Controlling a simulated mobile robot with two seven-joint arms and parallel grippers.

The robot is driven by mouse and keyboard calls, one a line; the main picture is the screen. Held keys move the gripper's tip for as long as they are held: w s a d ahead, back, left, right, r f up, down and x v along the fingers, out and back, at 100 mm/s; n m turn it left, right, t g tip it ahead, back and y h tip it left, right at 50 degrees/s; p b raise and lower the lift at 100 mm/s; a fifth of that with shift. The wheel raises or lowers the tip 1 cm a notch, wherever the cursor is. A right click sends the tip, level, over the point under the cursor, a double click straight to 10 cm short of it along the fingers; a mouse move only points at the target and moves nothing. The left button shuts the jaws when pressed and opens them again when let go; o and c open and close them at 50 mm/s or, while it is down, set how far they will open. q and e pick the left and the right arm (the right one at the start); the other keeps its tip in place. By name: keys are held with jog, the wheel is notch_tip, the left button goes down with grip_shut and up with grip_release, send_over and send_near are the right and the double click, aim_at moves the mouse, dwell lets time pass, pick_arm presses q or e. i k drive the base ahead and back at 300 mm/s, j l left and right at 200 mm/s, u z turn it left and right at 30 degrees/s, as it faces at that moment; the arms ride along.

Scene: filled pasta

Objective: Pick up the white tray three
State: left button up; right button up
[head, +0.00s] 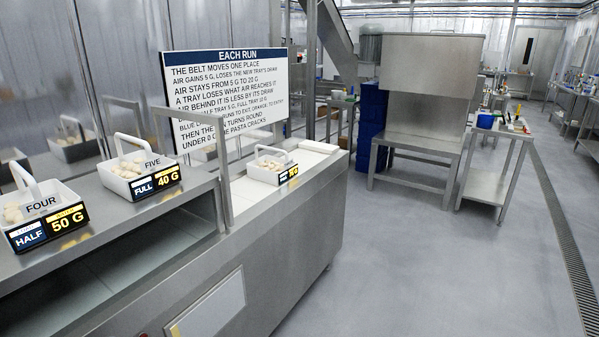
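A white handled tray marked FOUR (52,198) stands at the left on the steel counter, with pale pasta inside and a sign reading HALF, 50 G. A white tray marked FIVE (133,186) stands behind it, with a sign reading FULL, 40 G. Another white handled tray (262,175) with pasta sits farther right on the white belt; its small sign is too small to read. I see no tray clearly marked three. Neither of my grippers is in view.
A steel frame (222,150) rises between tray FIVE and the belt tray. A board titled EACH RUN (228,85) stands behind the line. Blue crates (371,125) and a steel machine (425,85) stand at the back. The floor (440,260) to the right is clear.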

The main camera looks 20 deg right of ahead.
aim_at(276, 171)
jog(key=i+l, duration=0.1)
jog(key=l, duration=0.3)
jog(key=l+z, duration=0.15)
jog(key=l, duration=0.3)
jog(key=i+l, duration=0.15)
jog(key=l, duration=0.25)
jog(key=i+u, duration=0.1)
jog(key=u, duration=0.65)
jog(key=i+l+u, duration=0.2)
jog(key=u, duration=0.2)
jog(key=i+l+u, duration=0.15)
jog(key=l+u, duration=0.2)
jog(key=l, duration=0.15)
jog(key=i+l+u, duration=0.1)
jog(key=l, duration=0.15)
jog(key=i+l+u, duration=0.1)
jog(key=l, duration=0.2)
jog(key=i+l+u, duration=0.1)
jog(key=l, duration=0.2)
